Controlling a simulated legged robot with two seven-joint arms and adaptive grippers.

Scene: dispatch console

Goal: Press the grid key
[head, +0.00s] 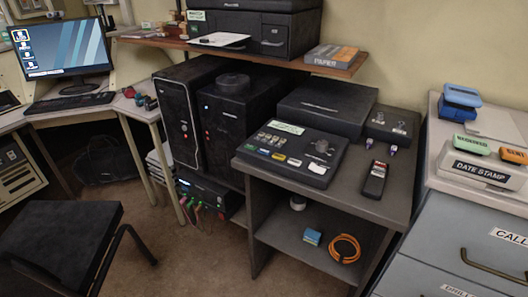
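A dark dispatch console (240,158) lies on top of the grey stand in the middle of the head view. It carries a block of small pale keys (272,138) at its upper left. A row of coloured keys (278,156) runs along its front, among them yellow, white and blue ones. A round knob (322,147) sits at its right. The labels are too small to read, so I cannot tell which key is the grid key. Neither of my grippers is in view.
A handheld device (375,179) lies on the grey stand (350,205), right of the console. A dark flat box (328,98) stands behind it. A wooden shelf (340,70) overhangs at the back. A chair (65,235) stands at the front left; filing drawers (450,235) are at the right.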

